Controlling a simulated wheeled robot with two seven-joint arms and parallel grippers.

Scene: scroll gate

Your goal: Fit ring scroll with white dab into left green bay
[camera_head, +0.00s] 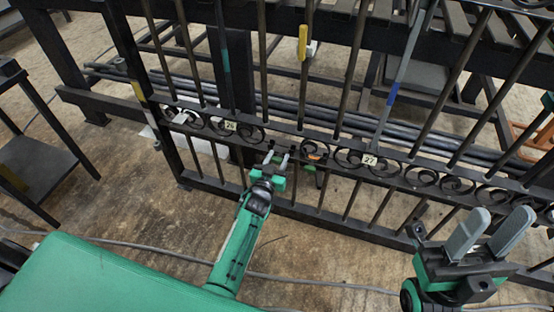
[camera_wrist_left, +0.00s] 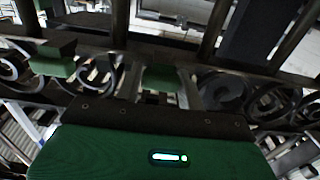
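A row of black scrolls (camera_head: 350,157) runs between the two rails of the dark gate. I cannot make out for certain which ring scroll bears the white dab; a pale spot (camera_head: 181,118) shows at the row's left end. My left gripper (camera_head: 276,158) is at the row, between number tags 26 (camera_head: 230,126) and 27 (camera_head: 370,161). Its fingers are apart, with nothing clearly held. In the left wrist view a green block (camera_wrist_left: 160,78) shows between the fingers and another green block (camera_wrist_left: 52,61) to the left. My right gripper (camera_head: 476,235) is open and empty at right.
Upright bars carry a teal band (camera_head: 225,60), a yellow tag (camera_head: 303,42) and a blue band (camera_head: 392,95). Long dark pipes (camera_head: 200,86) lie behind the gate. A dark table (camera_head: 35,155) stands at left. A cable (camera_head: 330,284) crosses the open floor in front.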

